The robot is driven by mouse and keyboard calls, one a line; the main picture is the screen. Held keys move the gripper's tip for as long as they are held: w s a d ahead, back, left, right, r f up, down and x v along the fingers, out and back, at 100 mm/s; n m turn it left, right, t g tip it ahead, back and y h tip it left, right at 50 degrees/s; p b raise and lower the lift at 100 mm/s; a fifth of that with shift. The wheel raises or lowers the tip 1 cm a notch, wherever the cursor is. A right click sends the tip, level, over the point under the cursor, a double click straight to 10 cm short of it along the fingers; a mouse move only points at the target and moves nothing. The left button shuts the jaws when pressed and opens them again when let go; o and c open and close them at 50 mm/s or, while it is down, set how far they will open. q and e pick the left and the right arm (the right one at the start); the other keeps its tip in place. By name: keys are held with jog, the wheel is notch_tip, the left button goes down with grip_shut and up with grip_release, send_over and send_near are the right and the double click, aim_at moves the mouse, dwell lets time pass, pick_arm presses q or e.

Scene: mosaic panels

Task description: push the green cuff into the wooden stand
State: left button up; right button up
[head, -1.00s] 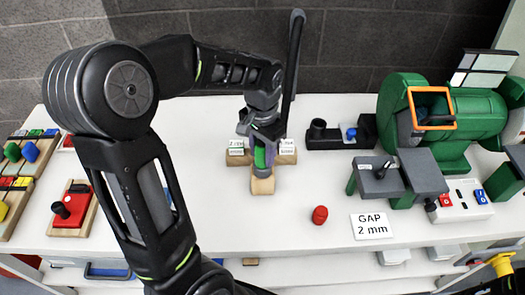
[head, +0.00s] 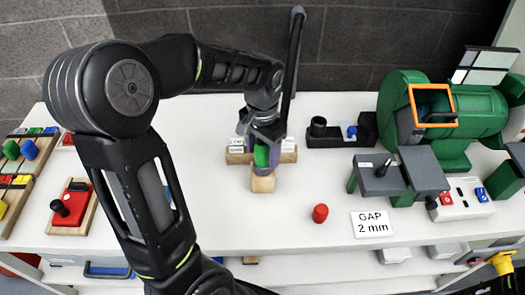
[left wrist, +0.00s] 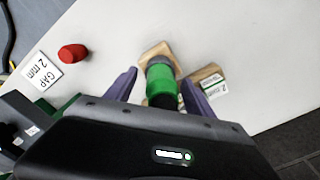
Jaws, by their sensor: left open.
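The green cuff (head: 261,156) stands upright on the wooden stand (head: 262,184), with a dark grey ring below it. In the left wrist view the cuff (left wrist: 161,84) is between the two purple fingers of my left gripper (left wrist: 159,77), with a gap on each side. The wooden stand (left wrist: 153,50) shows partly beyond it. A black part joins the cuff's near end. In the head view my left gripper (head: 264,143) comes down over the cuff from above and hides its top. How deep the cuff sits is hidden.
Labelled wooden blocks (head: 289,155) flank the stand closely. A red knob (head: 320,213) and a "GAP 2 mm" card (head: 372,225) lie to the right. A black fixture (head: 340,134) and a green machine (head: 412,115) stand farther right. The table front is clear.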

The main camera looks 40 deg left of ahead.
pick_arm(q)
notch_tip(320, 180, up, 8)
jog(key=shift+f, duration=0.1)
dwell(0.4)
dwell(0.5)
